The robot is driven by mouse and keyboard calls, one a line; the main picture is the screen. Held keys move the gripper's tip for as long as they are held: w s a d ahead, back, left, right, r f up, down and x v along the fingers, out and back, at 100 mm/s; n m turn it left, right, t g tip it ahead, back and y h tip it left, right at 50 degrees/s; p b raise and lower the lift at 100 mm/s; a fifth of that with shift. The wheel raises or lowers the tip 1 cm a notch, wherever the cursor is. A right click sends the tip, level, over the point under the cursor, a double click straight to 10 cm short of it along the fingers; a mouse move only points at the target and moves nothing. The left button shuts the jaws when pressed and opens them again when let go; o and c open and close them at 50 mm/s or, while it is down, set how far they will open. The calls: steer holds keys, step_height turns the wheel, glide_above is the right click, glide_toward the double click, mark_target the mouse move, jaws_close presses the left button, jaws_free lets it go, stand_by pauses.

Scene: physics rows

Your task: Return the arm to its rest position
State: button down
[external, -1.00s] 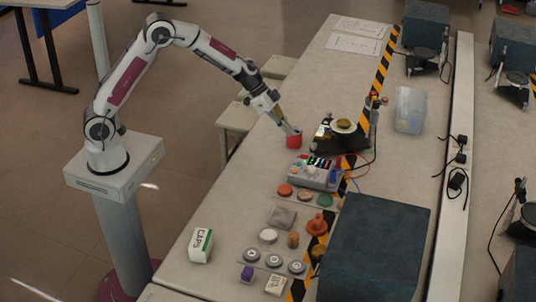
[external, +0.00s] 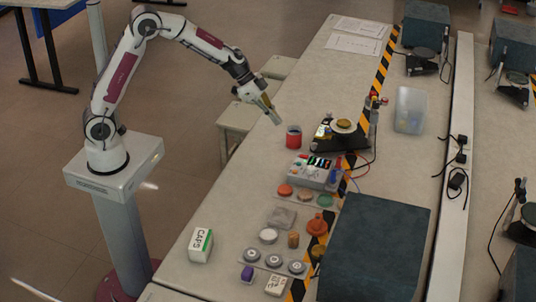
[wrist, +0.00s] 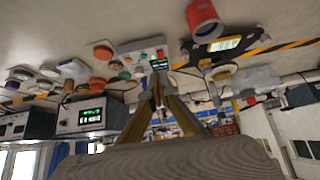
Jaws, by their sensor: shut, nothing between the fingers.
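My arm reaches out from its pedestal on the left, over the near edge of the bench. My gripper (external: 273,117) is shut and empty, above the bench edge to the upper left of the red cup (external: 293,138). It also shows in the wrist view (wrist: 158,78), its two fingers meeting at the tips. The red cup stands upright on the bench, apart from the gripper. It also shows in the wrist view (wrist: 203,20) at the top.
A dark device with a round plate (external: 341,127) stands right of the cup. A grey box with coloured parts (external: 314,172), round pieces (external: 285,190), a CAPS box (external: 200,246) and a large dark box (external: 372,250) occupy the near bench. The bench's far upper part is mostly clear.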

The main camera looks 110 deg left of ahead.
stand_by(0.4)
steer(key=s+d+n+g+h, duration=0.25)
steer(key=s+d+n, duration=0.25)
steer(key=s+d, duration=0.65)
steer(key=s+d+r+m+y, duration=0.1)
steer(key=s+d+r+m, duration=0.1)
steer(key=s+d+r, duration=0.4)
steer(key=s+d+r+m+y, duration=0.1)
steer(key=s+d+r+m, duration=0.2)
steer(key=s+d, duration=1)
steer(key=shift+s+d+r, duration=0.35)
steer(key=shift+d+r, duration=0.25)
steer(key=shift+r, duration=1)
steer(key=c, duration=2.8)
jaws_free()
steer(key=shift+t+y, duration=0.25)
